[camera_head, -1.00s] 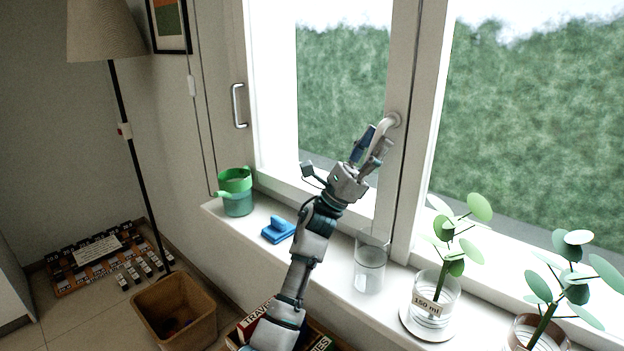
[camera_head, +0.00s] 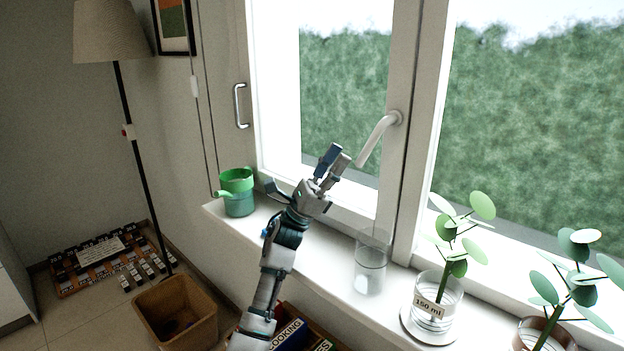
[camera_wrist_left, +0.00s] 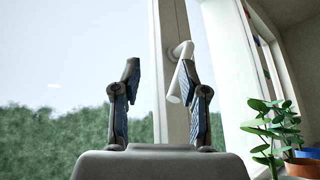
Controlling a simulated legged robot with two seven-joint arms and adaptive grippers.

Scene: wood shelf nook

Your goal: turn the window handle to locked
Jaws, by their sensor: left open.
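The white window handle (camera_head: 377,140) is mounted on the window frame's upright and slants down to the left from its pivot. In the left wrist view the handle (camera_wrist_left: 181,74) shows beyond the fingers, partly behind the right-hand finger. My left gripper (camera_head: 336,160) is open and empty, to the left of the handle's lower end and apart from it in the head view. It also shows in the left wrist view (camera_wrist_left: 160,85), with a wide gap between its fingers. My right gripper is not in view.
On the sill stand a green watering can (camera_head: 238,193), a clear glass (camera_head: 370,268) and a potted plant in a glass (camera_head: 436,298), with another plant (camera_head: 550,325) at right. A metal pull handle (camera_head: 240,106) is at left. A wooden bin (camera_head: 178,318) stands on the floor.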

